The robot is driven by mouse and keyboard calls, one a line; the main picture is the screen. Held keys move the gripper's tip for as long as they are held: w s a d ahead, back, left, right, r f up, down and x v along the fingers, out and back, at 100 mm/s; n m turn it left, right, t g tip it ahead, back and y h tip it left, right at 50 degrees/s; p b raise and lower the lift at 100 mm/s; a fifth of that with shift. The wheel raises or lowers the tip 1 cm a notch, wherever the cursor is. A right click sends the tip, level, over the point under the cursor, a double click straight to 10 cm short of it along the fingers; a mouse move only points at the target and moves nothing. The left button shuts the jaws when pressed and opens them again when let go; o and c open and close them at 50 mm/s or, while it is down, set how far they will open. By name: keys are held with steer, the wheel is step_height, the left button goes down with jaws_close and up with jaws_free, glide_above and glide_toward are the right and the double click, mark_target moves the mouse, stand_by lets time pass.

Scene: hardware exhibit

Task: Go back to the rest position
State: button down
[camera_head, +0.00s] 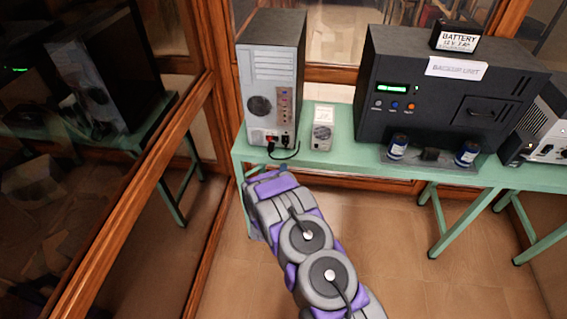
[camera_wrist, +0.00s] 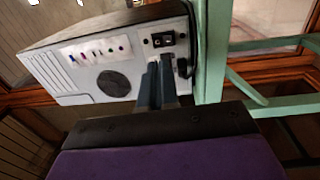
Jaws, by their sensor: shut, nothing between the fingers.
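My gripper shows in the wrist view (camera_wrist: 160,68), its two dark fingers side by side, shut and empty. The fingers point at the rear panel of a grey computer tower (camera_wrist: 112,82), near its power socket (camera_wrist: 160,40) and a black plug (camera_wrist: 181,66). Whether the fingertips touch the panel cannot be told. In the head view my purple and grey arm reaches up to the front left end of the green bench, below the computer tower (camera_head: 271,75). The fingers cannot be made out there.
The green bench (camera_head: 345,158) also holds a small grey box (camera_head: 322,134), a dark backup unit (camera_head: 440,95) with a battery (camera_head: 455,37) on top, and blue cylinders (camera_head: 398,146). A wood-framed glass wall (camera_head: 150,160) stands left. Floor right of my arm is clear.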

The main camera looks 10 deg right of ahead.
steer(key=w+a+r+m+g+y, duration=0.1)
steer(key=a+r+m+g+y, duration=0.3)
steer(key=r, duration=0.4)
steer(key=s+a+r+m+g+y, duration=0.2)
steer(key=s+r+m+g, duration=0.3)
steer(key=s+r, duration=0.7)
steer(key=s+d+r+m+g, duration=0.1)
steer(key=s+d+r+g, duration=0.1)
steer(key=s, duration=1.2)
steer(key=s+d+r+m+g, duration=0.2)
steer(key=s+r+g, duration=0.2)
steer(key=s, duration=1)
steer(key=s+d+r+m+g, duration=0.2)
steer(key=s+r+g, duration=0.1)
steer(key=s, duration=1.2)
steer(key=shift+d+r+g, duration=0.2)
steer(key=shift+r+g, duration=0.2)
steer(key=shift+g, duration=0.4)
